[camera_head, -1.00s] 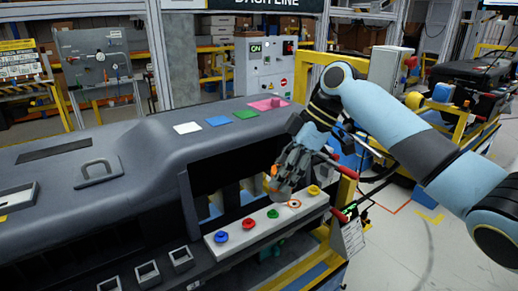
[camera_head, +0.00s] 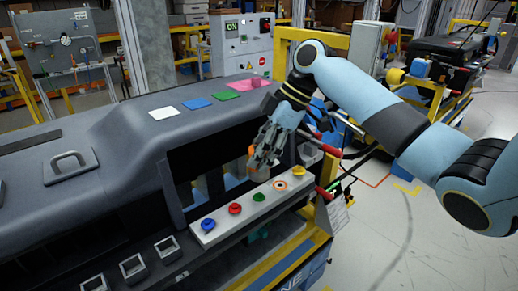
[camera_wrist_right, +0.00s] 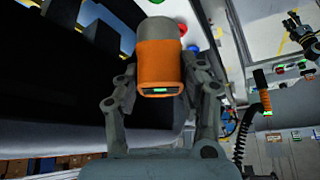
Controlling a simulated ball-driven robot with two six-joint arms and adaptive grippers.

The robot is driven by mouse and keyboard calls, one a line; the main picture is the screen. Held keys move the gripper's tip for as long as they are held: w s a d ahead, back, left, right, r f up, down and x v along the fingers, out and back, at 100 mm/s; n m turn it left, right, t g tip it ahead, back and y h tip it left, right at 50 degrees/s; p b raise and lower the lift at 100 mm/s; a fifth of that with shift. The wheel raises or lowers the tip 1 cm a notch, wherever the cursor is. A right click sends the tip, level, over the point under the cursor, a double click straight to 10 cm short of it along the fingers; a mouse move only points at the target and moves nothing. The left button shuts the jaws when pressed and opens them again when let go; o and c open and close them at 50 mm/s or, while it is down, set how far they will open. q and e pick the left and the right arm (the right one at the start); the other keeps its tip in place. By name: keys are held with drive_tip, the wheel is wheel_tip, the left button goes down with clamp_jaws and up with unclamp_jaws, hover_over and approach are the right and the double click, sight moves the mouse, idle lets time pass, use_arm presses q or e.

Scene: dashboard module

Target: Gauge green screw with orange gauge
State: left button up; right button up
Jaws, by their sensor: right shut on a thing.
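My right gripper (camera_head: 256,164) is shut on the orange gauge (camera_head: 251,152) above the white strip. In the right wrist view the gauge (camera_wrist_right: 160,68) sits between the fingers, with a grey end and a small lit green display. The green screw (camera_head: 259,198) stands in the strip, below the gauge and apart from it.
The white strip (camera_head: 222,228) also holds a blue screw (camera_head: 208,225), a red screw (camera_head: 235,209), a yellow screw (camera_head: 299,170) and an orange ring (camera_head: 280,185). The dark dashboard (camera_head: 110,120) rises behind, with coloured pads on top.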

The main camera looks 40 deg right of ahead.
drive_tip(key=shift+f+b, duration=0.35)
drive_tip(key=shift+f, duration=0.5)
drive_tip(key=shift+f+b, duration=0.65)
drive_tip(key=shift+f, duration=0.6)
drive_tip(key=shift+f+b, duration=0.6)
drive_tip(key=shift+f, duration=0.55)
use_arm(q)
drive_tip(key=f, duration=0.1)
drive_tip(key=s+f, duration=0.1)
drive_tip(key=f, duration=0.1)
drive_tip(key=shift+s+f, duration=0.15)
drive_tip(key=shift+f, duration=0.15)
drive_tip(key=shift+r, duration=0.25)
drive_tip(key=shift+f, duration=0.1)
use_arm(e)
drive_tip(key=shift+f, duration=0.15)
drive_tip(key=o, duration=1.3)
